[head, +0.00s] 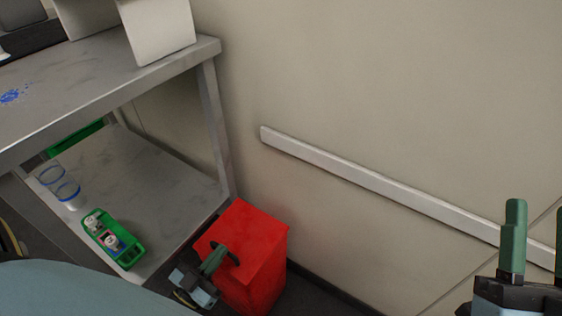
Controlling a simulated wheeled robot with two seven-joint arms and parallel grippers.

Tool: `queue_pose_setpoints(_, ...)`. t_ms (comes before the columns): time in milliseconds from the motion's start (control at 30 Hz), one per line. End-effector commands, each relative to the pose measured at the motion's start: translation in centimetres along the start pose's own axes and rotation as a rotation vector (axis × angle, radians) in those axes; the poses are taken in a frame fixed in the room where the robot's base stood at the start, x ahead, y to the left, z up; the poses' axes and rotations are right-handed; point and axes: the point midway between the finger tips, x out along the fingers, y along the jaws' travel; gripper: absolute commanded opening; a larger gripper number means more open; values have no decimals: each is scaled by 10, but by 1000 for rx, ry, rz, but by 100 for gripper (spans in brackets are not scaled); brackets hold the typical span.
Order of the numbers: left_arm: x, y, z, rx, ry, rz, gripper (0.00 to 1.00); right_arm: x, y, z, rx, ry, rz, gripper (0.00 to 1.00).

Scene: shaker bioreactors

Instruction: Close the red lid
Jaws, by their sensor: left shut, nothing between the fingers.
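A red bin (257,290) stands on the floor beside the metal table. Its red lid (252,235) forms the top and looks flat and down on the bin; I cannot tell whether a small gap is left. A dark curved handle (232,254) shows at the lid's left side. My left gripper (216,258) is at that left side, next to the handle. Its green fingers are shut with nothing between them; I cannot tell whether they touch the lid. My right gripper (537,238) is at the right edge, away from the bin, its fingers pointing up and apart.
The metal table (110,85) with a lower shelf (165,180) stands at left. A green tray (128,256) with small bottles and blue-rimmed containers (67,190) are on the shelf. A white rail (370,180) runs along the wall behind.

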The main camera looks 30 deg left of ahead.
Motion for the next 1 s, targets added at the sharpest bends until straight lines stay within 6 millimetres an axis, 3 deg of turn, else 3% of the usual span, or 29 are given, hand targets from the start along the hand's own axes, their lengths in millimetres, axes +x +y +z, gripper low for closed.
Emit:
queue_pose_setpoints(33,-12,-1,15,-2,-52,-8,0,-1,0,0,0,8,0,44)
queue_pose_setpoints(100,-15,-2,17,-2,-53,-13,0,-1,0,0,0,16,0,44)
queue_pose_setpoints(867,-18,1,19,-5,-54,-13,0,-1,0,-1,0,21,-1,44)
queue_pose_setpoints(1000,-27,1,19,-4,-54,-13,0,0,0,-1,0,12,0,44)
